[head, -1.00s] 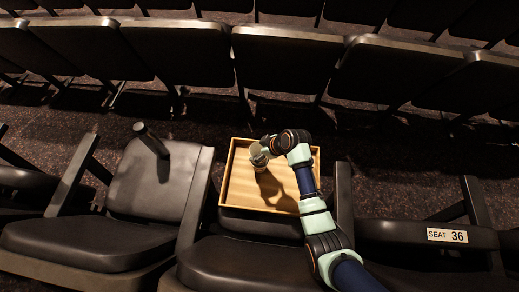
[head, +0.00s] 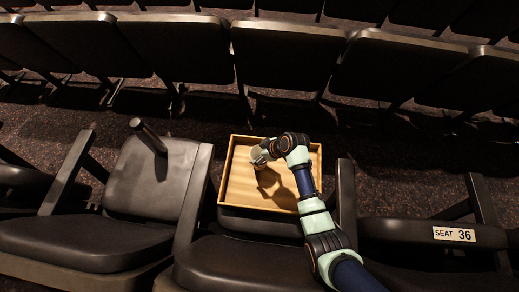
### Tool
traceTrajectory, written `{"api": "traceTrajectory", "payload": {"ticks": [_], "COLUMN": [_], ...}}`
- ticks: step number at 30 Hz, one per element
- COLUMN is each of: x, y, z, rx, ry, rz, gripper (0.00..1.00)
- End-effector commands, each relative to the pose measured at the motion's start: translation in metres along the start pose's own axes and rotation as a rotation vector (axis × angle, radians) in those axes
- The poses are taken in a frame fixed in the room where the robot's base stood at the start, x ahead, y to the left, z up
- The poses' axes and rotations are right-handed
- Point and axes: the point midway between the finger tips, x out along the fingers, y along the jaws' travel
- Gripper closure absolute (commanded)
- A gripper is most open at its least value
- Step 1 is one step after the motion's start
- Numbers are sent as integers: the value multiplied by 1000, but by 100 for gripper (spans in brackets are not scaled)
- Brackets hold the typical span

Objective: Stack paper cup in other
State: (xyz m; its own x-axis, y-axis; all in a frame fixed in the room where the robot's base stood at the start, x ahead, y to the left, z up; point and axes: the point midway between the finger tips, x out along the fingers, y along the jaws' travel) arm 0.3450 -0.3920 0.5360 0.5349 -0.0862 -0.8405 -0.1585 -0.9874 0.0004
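My arm reaches in from the lower right, and my gripper (head: 260,156) is over the left half of a shallow wooden tray (head: 231,174). The gripper end shows small and grey, and I cannot tell whether its fingers are open or shut. No paper cup can be made out clearly. A pale grey shape at the gripper end may be a cup or part of the gripper. A dark shadow falls on the tray floor below it.
A "SEAT 36" label (head: 454,234) is on the seat at right. Seat backs (head: 287,55) stand behind the tray. The tray's front right floor looks clear.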

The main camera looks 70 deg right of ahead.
Motion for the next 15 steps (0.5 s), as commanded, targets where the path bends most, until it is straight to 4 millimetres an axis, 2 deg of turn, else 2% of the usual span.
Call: {"api": "traceTrajectory", "payload": {"ticks": [11, 15], "x": [-1, -16], "y": [0, 1], "z": [-1, -11], "rx": [0, -1], "ry": [0, 2], "rz": [1, 3], "gripper": [0, 0]}}
